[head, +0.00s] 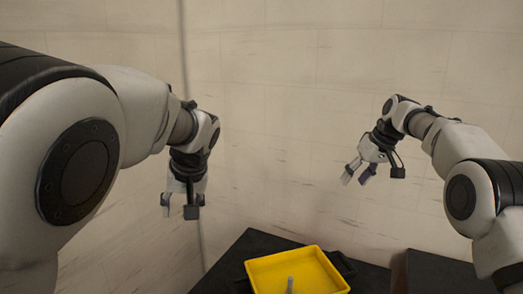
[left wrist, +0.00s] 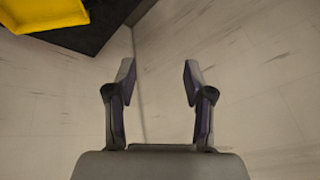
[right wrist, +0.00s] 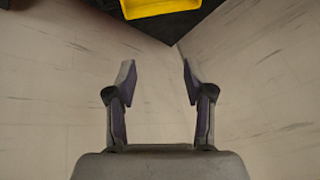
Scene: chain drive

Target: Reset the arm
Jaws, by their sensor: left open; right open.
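My left gripper (head: 182,212) hangs in the air at the left of the head view, pointing down. Its two fingers stand apart and empty in the left wrist view (left wrist: 158,80). My right gripper (head: 359,180) hangs in the air at the right of the head view, tilted down and to the left. Its fingers also stand apart with nothing between them in the right wrist view (right wrist: 158,80). Neither gripper touches anything.
A yellow tray (head: 262,270) sits on a black table (head: 240,247) at the bottom of the head view. A grey upright piece (head: 290,285) shows inside the tray. A dark block (head: 430,272) stands to the right. Pale walls (head: 290,110) lie behind.

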